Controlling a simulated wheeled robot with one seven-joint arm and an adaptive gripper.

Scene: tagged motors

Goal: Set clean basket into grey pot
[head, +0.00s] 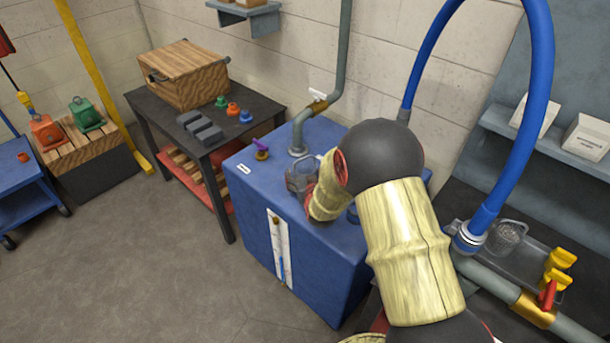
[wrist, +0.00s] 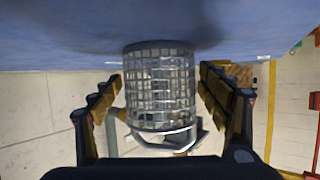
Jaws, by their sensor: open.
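A grey wire-mesh basket (head: 300,174) stands on top of the blue cabinet (head: 262,190), just left of my arm's end in the head view. In the wrist view the mesh basket (wrist: 160,88) appears upside down, its base against the blue top and its bail handle toward me. My gripper (wrist: 161,78) is open, with one finger on each side of the basket and visible gaps between. I cannot tell from the mesh whether this basket is clean. I cannot make out a grey pot.
Another mesh basket (head: 508,234) sits in a grey tray (head: 490,262) at the right, by yellow and red valve handles. A blue hose (head: 545,110) arches over that side. A dark table (head: 195,145) with a wooden box stands at the left.

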